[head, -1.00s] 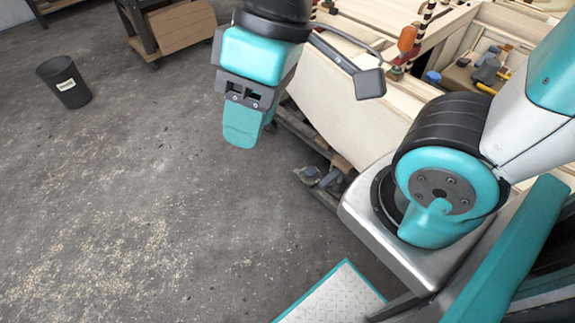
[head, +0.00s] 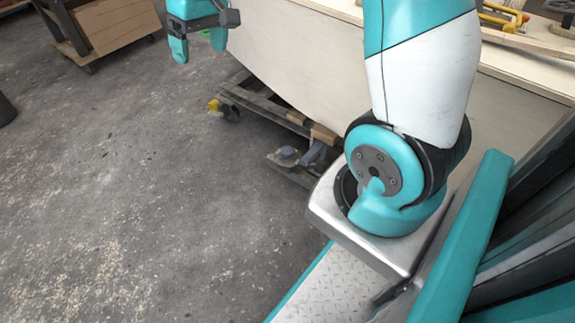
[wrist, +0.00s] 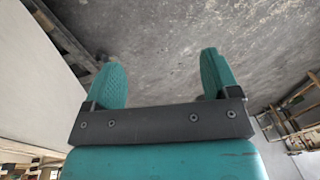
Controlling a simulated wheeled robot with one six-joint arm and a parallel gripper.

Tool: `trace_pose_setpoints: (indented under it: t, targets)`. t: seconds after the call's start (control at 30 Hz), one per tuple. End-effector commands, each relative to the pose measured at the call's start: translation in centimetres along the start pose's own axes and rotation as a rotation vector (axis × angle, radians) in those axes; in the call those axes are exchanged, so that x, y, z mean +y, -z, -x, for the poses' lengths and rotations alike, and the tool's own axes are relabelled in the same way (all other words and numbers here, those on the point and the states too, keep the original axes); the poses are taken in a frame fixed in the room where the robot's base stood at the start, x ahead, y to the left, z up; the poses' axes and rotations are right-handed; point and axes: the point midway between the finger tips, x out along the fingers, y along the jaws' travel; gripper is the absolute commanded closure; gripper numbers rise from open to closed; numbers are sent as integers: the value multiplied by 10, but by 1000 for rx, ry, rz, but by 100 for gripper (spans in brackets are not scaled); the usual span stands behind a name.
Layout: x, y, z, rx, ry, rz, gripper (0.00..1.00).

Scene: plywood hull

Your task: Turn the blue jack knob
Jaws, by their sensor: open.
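A blue-grey rounded knob (head: 287,155) sits low near the floor, by the dark frame under the plywood hull (head: 300,60), in the head view. It looks like the jack knob, but its colour is dull and I cannot be sure. My gripper (head: 198,46) is at the top of the head view, up and left of that knob and well apart from it. Its two teal fingers are spread with nothing held between them. In the wrist view, my gripper (wrist: 161,68) is open over bare concrete floor, and no blue knob shows there.
A dark low frame (head: 255,105) with wood blocks runs under the hull. A yellow part (head: 215,104) with a dark wheel is at its left end. A wheeled cart with a brown box (head: 115,28) stands at the upper left. The concrete floor (head: 130,190) at left is clear.

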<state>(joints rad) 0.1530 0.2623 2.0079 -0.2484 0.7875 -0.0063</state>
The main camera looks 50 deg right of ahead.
Motion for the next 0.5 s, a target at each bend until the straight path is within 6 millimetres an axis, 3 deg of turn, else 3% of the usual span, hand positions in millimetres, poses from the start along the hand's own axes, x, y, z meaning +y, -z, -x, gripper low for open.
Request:
trace_pose_setpoints:
  t: [0.03,0.27,0.4,0.5]
  targets:
    - [32,8,-50,-4,-16,-53,19]
    - [160,31,-171,-14,-87,-277,19]
    - [240,28,-245,-25,-125,-411,19]
    - [290,20,-290,-32,-148,-494,19]
